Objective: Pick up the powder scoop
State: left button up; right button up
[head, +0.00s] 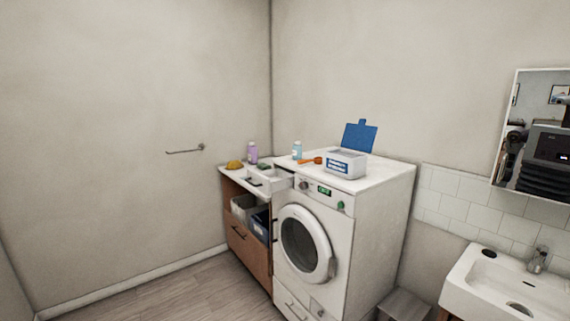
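An orange powder scoop (311,160) lies on top of the white washing machine (385,174), just left of the detergent box. The white and blue detergent box (345,164) stands on the machine with its blue lid (360,135) raised. The machine's detergent drawer (268,180) appears pulled out at the upper left. Neither of my grippers shows in the head view.
A teal-capped bottle (297,150) stands behind the scoop. A wooden cabinet (246,245) left of the machine holds a purple bottle (252,152) and a yellow item (234,165). A sink (515,290) is at right. The floor (170,296) at left is clear.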

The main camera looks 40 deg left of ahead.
aim_at(310, 161)
jog(key=k+u, duration=0.1)
jog(key=u, duration=0.9)
